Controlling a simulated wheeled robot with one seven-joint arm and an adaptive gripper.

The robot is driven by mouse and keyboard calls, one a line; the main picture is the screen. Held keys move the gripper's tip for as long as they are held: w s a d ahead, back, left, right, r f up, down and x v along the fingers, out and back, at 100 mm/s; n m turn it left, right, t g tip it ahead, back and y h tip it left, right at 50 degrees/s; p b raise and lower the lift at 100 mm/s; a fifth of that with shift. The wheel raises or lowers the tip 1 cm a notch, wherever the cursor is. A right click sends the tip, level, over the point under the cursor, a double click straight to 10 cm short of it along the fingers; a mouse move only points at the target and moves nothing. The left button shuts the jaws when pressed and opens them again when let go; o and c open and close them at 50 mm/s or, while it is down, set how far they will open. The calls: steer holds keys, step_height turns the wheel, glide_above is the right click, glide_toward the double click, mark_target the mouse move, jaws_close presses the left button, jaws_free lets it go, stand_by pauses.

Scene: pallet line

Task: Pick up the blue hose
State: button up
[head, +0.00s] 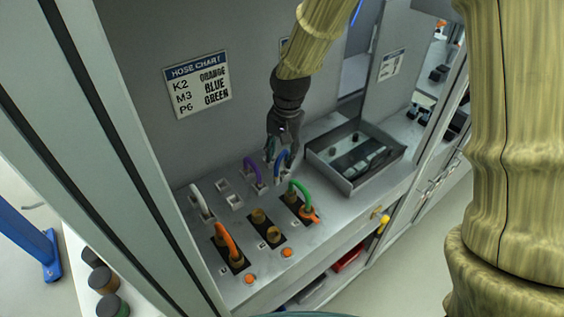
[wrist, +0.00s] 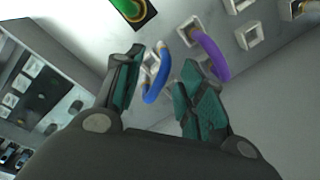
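The blue hose (wrist: 155,88) is a short curved loop seated in white square sockets on the grey panel, and it lies between the two open fingers of my gripper (wrist: 160,90) in the wrist view. The fingers have teal pads and do not appear to pinch it. In the head view my gripper (head: 281,155) reaches down over the blue hose (head: 277,167), which is partly hidden by the fingers. A purple hose (head: 254,171) stands just to its left, and it also shows right of the fingers in the wrist view (wrist: 213,56).
A green hose (head: 300,188), an orange hose (head: 228,241) and a white hose (head: 199,200) stand on the same panel. A grey tray (head: 393,162) lies to the right. A hose chart (head: 197,84) is on the wall behind.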

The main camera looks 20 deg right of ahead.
mark_target(277, 162)
steer(key=shift+w+a+f, duration=0.1)
steer(key=shift+w+f, duration=0.5)
steer(key=shift+w, duration=0.05)
steer(key=f+p, duration=0.1)
steer(key=f, duration=0.1)
steer(key=f+p, duration=0.1)
steer(key=f, duration=0.1)
steer(key=shift+s+a, duration=0.2)
steer(key=shift+a, duration=0.2)
steer(key=shift+f, duration=0.1)
steer(key=shift+s, duration=0.35)
steer(key=shift+w, duration=0.2)
steer(key=shift+c, duration=1.3)
steer(key=shift+s, duration=0.1)
jaws_close()
